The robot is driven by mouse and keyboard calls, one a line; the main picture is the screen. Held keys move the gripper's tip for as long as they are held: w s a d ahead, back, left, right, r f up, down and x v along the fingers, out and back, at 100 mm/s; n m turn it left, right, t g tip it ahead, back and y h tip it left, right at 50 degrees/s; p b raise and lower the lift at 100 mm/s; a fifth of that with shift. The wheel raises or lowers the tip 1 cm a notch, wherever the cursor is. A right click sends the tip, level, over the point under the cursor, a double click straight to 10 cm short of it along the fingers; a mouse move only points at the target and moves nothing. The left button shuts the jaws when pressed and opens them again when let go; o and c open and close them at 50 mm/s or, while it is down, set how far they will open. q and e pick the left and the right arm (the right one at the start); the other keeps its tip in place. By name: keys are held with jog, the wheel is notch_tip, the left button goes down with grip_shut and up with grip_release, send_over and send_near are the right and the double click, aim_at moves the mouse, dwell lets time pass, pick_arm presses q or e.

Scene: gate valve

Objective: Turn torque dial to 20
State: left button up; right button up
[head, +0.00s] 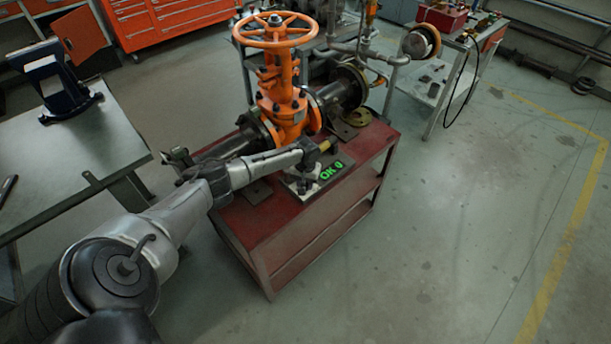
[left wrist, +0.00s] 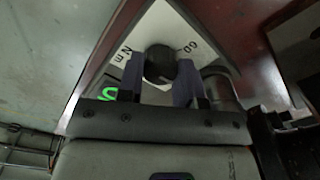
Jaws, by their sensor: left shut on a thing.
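The torque dial is a round black knob (left wrist: 160,66) on a white plate (left wrist: 168,25) marked "N m" and what looks like "60" in the left wrist view. The fingers of my left gripper (left wrist: 158,82) sit on both sides of the knob, shut on it. In the head view my left gripper (head: 308,166) reaches down to the plate on the red cart and hides the knob. A green display (head: 331,171) beside it reads "OK 0". In the left wrist view only part of the green digits (left wrist: 110,93) shows. My right gripper is not in view.
The red cart (head: 290,246) carries an orange gate valve (head: 284,105) with a handwheel (head: 275,32) and grey pipe flanges, close behind my left arm. A grey-green table (head: 75,160) stands at left. The floor right of the cart is clear.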

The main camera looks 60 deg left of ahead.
pick_arm(q)
jog(key=shift+r+m+p, duration=0.1)
jog(key=shift+m+p, duration=0.65)
jog(key=shift+m, duration=0.35)
jog(key=shift+m+p, duration=0.45)
jog(key=shift+m, duration=1.35)
jog(key=o, duration=0.9)
jog(key=shift+o, duration=0.2)
notch_tip(320, 180, up, 14)
jog(key=p, duration=0.4)
jog(key=shift+f, duration=0.2)
